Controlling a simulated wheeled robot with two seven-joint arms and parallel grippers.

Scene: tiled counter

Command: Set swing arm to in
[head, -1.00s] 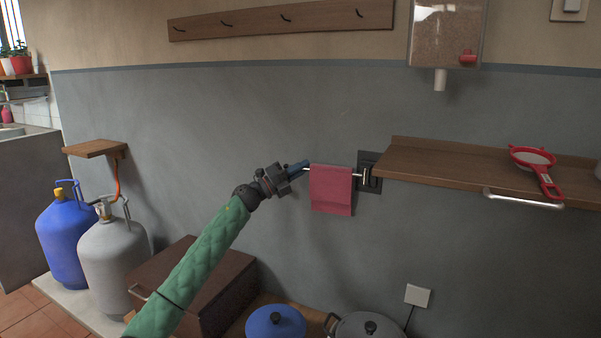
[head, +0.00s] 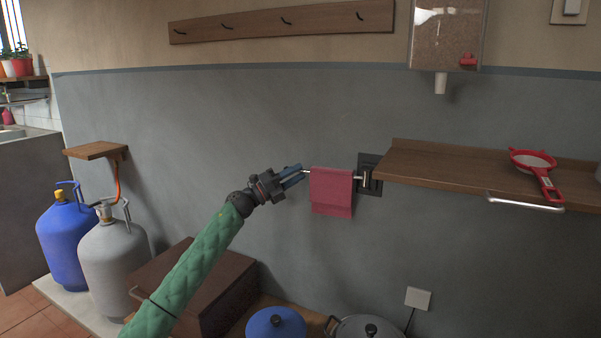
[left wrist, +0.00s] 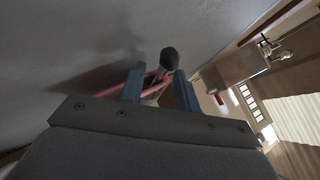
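The swing arm is a thin metal bar (head: 357,176) on a dark wall bracket (head: 369,174). It points left in the head view, with a red towel (head: 331,192) hanging over it. My left gripper (head: 299,173) is at the bar's free left end, its blue fingers apart. In the left wrist view, my left gripper (left wrist: 160,80) shows a clear gap between its fingers. The bar's dark end knob (left wrist: 169,58) and part of the red towel (left wrist: 150,82) appear in line with that gap. I cannot tell whether a finger touches the bar. My right gripper is not in view.
A wooden shelf (head: 440,165) with a red strainer (head: 535,162) is right of the bracket. Below are a brown box (head: 215,290), a blue pot lid (head: 276,322) and a grey pot (head: 365,328). Gas cylinders (head: 112,255) stand at left. The wall above the bar is clear.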

